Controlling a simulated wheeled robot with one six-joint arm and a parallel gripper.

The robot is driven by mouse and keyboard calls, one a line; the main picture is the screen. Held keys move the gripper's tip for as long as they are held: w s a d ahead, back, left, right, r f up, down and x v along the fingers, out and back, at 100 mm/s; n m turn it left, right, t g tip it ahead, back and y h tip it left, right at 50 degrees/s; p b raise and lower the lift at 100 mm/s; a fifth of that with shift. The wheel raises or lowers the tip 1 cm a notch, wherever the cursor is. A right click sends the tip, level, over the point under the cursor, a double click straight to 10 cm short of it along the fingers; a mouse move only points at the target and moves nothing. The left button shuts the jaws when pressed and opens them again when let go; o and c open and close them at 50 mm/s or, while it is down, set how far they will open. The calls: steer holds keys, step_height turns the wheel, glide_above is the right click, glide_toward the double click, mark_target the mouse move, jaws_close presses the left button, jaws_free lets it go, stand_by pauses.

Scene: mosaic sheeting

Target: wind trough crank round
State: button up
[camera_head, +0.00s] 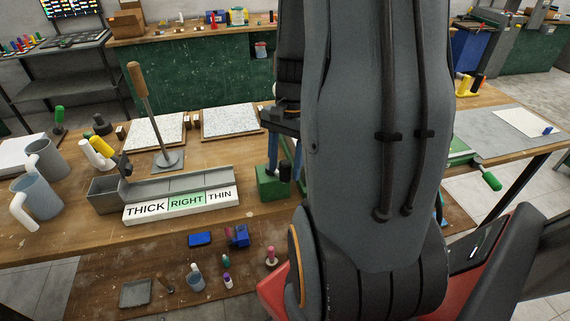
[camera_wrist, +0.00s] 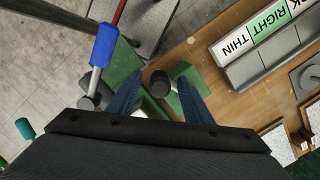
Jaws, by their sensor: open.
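My gripper (camera_wrist: 160,80) is open, its two dark blue fingers pointing down. I cannot tell whether the fingers touch the knob. A blue grip (camera_wrist: 104,46) on a red rod lies left of the fingers. No part is clearly recognisable as the trough crank.
A grey trough (camera_head: 170,188) with a THICK, RIGHT, THIN label (camera_head: 182,206) stands left of the green block. A wooden-handled tool (camera_head: 138,80), speckled slabs (camera_head: 230,122) and grey mugs (camera_head: 38,196) crowd the bench. A green handle (camera_head: 491,180) juts out at right.

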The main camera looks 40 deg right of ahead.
steer(key=shift+r, duration=0.1)
steer(key=shift+w+d+r+b, duration=0.1)
steer(key=shift+d+r+b, duration=0.2)
steer(key=shift+r, duration=0.95)
steer(key=shift+w+d+r+b, duration=0.1)
steer(key=shift+r+b, duration=0.35)
steer(key=shift+r, duration=0.85)
steer(key=shift+d+r+b, duration=0.15)
steer(key=shift+r+b, duration=0.2)
steer(key=shift+r, duration=0.9)
steer(key=w+a+f+n+t+h, duration=0.1)
steer(key=w+a+f+n+t, duration=0.1)
steer(key=a+n, duration=0.65)
steer(key=w+a+f+n+t+h, duration=0.1)
steer(key=w+a+f+n, duration=0.1)
steer(key=a+n, duration=0.65)
step_height(320, 180, down, 10)
steer(key=a+m+g+b, duration=0.1)
steer(key=a+m+b, duration=0.1)
steer(key=b, duration=0.7)
steer(key=shift+a+f+m, duration=0.25)
steer(key=shift+m, duration=0.15)
